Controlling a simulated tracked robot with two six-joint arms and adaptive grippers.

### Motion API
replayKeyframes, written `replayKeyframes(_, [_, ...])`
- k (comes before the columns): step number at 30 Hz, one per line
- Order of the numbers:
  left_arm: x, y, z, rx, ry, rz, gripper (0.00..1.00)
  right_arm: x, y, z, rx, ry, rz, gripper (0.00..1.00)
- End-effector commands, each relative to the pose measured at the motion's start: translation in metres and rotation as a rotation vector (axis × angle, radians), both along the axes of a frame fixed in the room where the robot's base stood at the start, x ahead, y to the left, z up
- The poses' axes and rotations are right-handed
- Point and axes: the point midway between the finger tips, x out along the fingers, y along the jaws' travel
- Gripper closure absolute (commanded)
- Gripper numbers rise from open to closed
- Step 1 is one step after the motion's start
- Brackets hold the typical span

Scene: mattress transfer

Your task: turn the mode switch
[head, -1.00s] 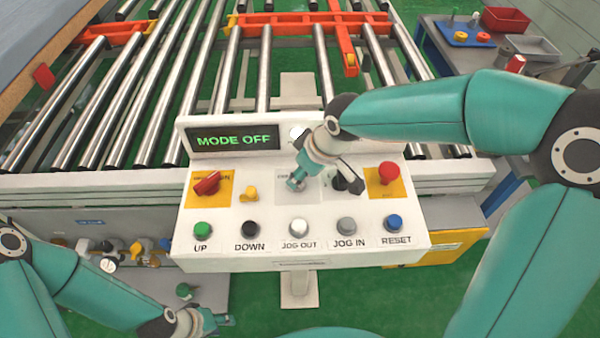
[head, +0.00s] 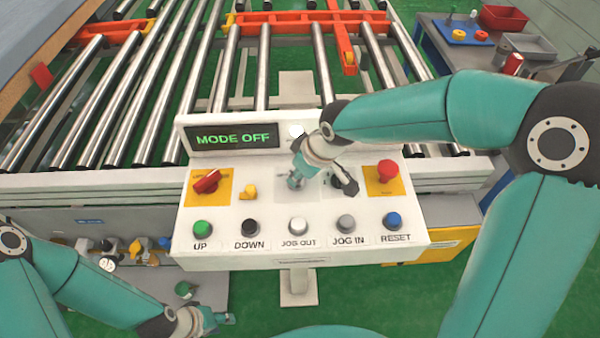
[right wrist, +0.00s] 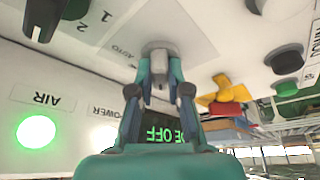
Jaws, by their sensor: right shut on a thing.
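The mode switch is a grey knob (right wrist: 160,62) on a light plate marked AUTO, seen in the right wrist view. My right gripper (right wrist: 159,88) is shut on this knob, one teal finger on each side. In the head view my right gripper (head: 296,181) reaches down to the middle of the white control panel (head: 265,258) and largely hides the knob. The display (head: 233,138) reads MODE OFF in green. My left gripper (head: 222,319) hangs low at the bottom, away from the panel; its finger opening is too small to judge.
A red switch (head: 207,181) and small yellow knob (head: 249,192) lie left of my right gripper; a red button (head: 387,171) lies right. A row of buttons, including green UP (head: 202,228) and blue RESET (head: 393,220), runs in front. The roller conveyor (head: 128,95) lies behind.

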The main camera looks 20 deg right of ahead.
Motion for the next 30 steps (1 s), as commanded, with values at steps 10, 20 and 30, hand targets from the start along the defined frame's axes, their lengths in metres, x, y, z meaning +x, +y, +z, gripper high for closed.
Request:
replayKeyframes(10, [0.000,0.000,-0.026,0.000,0.000,0.000,0.60,0.001,0.003,-0.004,-0.001,-0.005,-0.091,1.00])
replayKeyframes(20, [0.000,0.000,-0.079,0.000,0.000,0.000,0.60,0.001,0.005,-0.007,0.002,-0.009,-0.343,1.00])
replayKeyframes(30, [0.000,0.000,-0.118,0.000,0.000,0.000,0.60,0.000,0.007,-0.003,0.002,-0.007,-0.639,1.00])
